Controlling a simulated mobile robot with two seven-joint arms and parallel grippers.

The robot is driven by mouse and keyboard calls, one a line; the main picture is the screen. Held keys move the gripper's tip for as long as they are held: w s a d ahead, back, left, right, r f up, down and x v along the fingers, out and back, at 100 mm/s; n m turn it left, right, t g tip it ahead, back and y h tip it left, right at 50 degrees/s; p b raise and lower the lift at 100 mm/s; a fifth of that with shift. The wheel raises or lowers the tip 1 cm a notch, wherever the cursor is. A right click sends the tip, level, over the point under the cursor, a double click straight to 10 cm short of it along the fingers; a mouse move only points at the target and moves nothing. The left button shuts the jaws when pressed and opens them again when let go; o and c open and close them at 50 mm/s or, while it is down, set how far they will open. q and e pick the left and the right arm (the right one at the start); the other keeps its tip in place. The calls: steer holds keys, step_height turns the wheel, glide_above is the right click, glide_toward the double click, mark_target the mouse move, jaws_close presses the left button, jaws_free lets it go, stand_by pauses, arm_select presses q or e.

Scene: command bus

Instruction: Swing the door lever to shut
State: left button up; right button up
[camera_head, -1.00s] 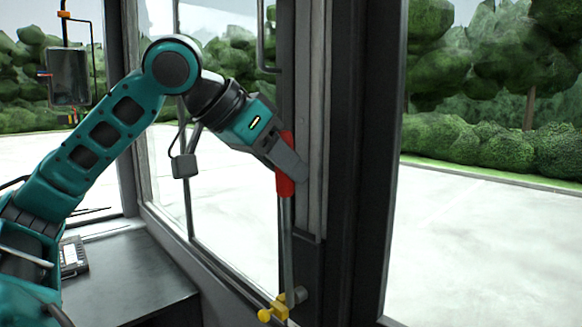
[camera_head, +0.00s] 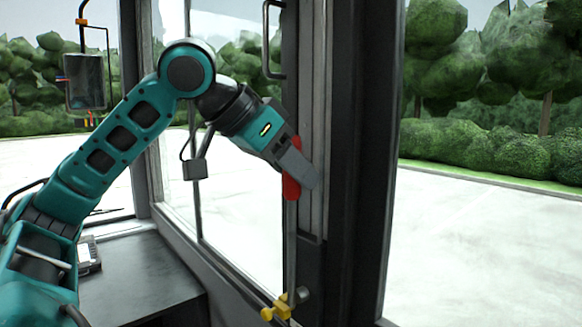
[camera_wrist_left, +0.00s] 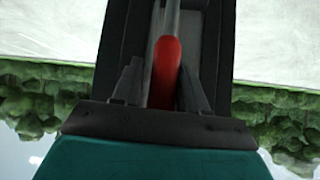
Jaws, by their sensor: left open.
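The door lever is a grey rod (camera_head: 291,245) with a red grip (camera_head: 291,188) at its top and a yellow piece (camera_head: 277,308) at its foot. It stands nearly upright beside the dark door post. My left gripper (camera_head: 305,176) is at the red grip and partly hides it. In the left wrist view the red grip (camera_wrist_left: 166,70) lies between the two fingers (camera_wrist_left: 160,82), which are open around it. Whether either finger touches it I cannot tell. My right gripper is in neither view.
The dark door post (camera_head: 355,150) rises just right of the lever. A grey dark-topped console (camera_head: 140,275) stands at the lower left. A mirror (camera_head: 85,80) hangs outside at the upper left. A vertical handrail (camera_head: 268,40) is above the lever.

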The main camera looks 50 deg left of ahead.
arm_select(q)
steer(key=shift+o, duration=1.1)
steer(key=v, duration=1.3)
